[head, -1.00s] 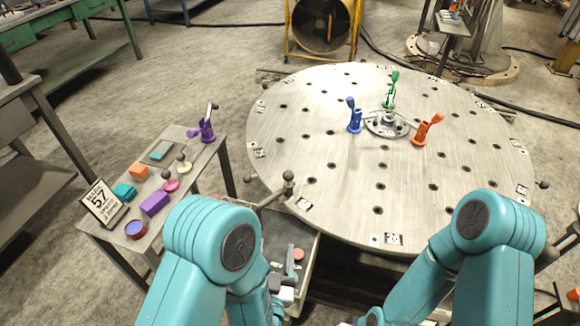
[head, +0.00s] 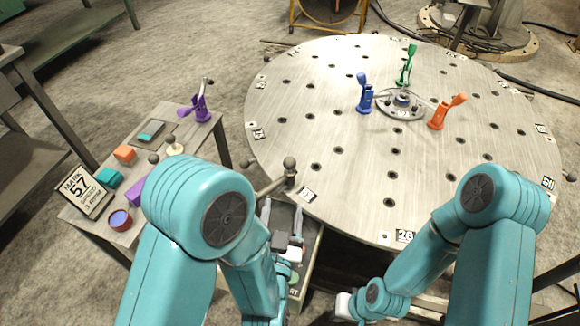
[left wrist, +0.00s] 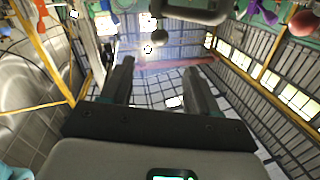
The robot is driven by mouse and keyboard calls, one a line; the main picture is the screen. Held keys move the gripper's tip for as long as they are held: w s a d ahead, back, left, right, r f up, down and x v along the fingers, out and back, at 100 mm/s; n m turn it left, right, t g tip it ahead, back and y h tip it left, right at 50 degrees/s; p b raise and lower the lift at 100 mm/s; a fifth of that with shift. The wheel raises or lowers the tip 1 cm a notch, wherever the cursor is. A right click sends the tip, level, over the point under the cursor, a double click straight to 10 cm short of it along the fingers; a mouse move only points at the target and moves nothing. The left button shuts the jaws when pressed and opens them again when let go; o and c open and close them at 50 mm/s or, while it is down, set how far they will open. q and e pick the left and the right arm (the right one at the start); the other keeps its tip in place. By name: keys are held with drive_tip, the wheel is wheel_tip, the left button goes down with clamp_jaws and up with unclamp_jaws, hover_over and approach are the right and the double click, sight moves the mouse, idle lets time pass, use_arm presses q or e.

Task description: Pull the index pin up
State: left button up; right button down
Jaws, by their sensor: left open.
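A grey ball-topped pin (head: 290,164) stands at the near left edge of the big round table (head: 350,190), with a bar running from it down to the left. I take it for the index pin.
Blue (head: 364,95), green (head: 407,66) and orange (head: 445,112) clamps stand around the table's hub (head: 402,102). An open drawer or tray (head: 308,262) lies below the table edge.

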sight(289, 168)
use_arm(q)
drive_tip(key=w, duration=0.4)
drive_tip(key=w+d+b, duration=0.1)
drive_tip(key=w, duration=0.4)
drive_tip(key=w+b, duration=0.1)
drive_tip(key=w, duration=0.4)
drive_tip(key=shift+w+d, duration=0.2)
drive_tip(key=shift+d, duration=0.15)
use_arm(e)
drive_tip(key=f, duration=0.3)
drive_tip(key=shift+s+f, duration=0.3)
drive_tip(key=shift+f, duration=0.1)
